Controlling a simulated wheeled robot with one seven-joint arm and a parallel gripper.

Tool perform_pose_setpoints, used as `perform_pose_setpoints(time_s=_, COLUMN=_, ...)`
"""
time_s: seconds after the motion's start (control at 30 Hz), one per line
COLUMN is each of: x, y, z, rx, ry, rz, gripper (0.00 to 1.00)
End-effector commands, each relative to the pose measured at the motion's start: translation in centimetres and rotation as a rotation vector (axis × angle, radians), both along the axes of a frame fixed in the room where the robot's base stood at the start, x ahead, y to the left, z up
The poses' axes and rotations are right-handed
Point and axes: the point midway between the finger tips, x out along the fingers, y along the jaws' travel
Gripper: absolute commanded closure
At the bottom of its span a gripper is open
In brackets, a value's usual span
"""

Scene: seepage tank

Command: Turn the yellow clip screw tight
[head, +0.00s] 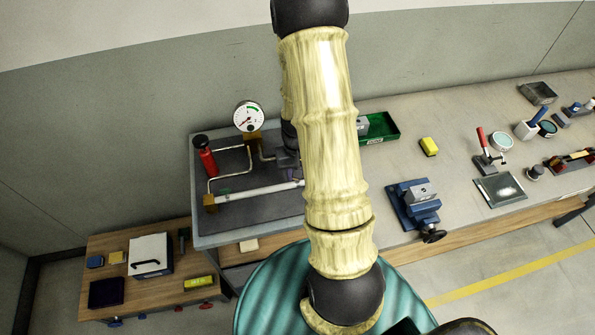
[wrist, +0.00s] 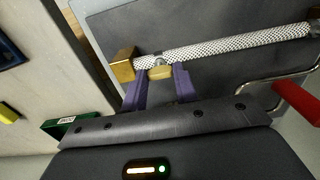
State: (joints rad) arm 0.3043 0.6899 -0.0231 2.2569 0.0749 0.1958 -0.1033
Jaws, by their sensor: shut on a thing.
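The yellow clip screw (wrist: 160,72) sits between the purple fingertips of my gripper (wrist: 161,76) in the wrist view. My gripper is shut on it. The screw sits against the white braided hose (wrist: 225,46), near a brass block (wrist: 122,66) at the hose's left end. My arm covers the hose's right part there, and the screw cannot be made out.
A green tray (head: 385,128), a yellow block (head: 429,146) and a blue vise (head: 415,207) are to the right on the bench.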

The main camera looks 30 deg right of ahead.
Motion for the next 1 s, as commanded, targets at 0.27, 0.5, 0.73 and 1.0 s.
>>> perform_pose_setpoints(time_s=0.27, x=0.1, y=0.0, z=0.1, rx=-0.001, ry=-0.003, rz=-0.005, gripper=0.94)
perform_pose_setpoints(time_s=0.5, x=0.1, y=0.0, z=0.1, rx=-0.001, ry=-0.002, rz=-0.004, gripper=0.49)
perform_pose_setpoints(time_s=0.73, x=0.0, y=0.0, z=0.1, rx=0.0, ry=-0.001, rz=-0.003, gripper=0.49)
perform_pose_setpoints(time_s=1.0, x=0.1, y=0.0, z=1.8, rx=-0.001, ry=-0.005, rz=-0.002, gripper=0.49)
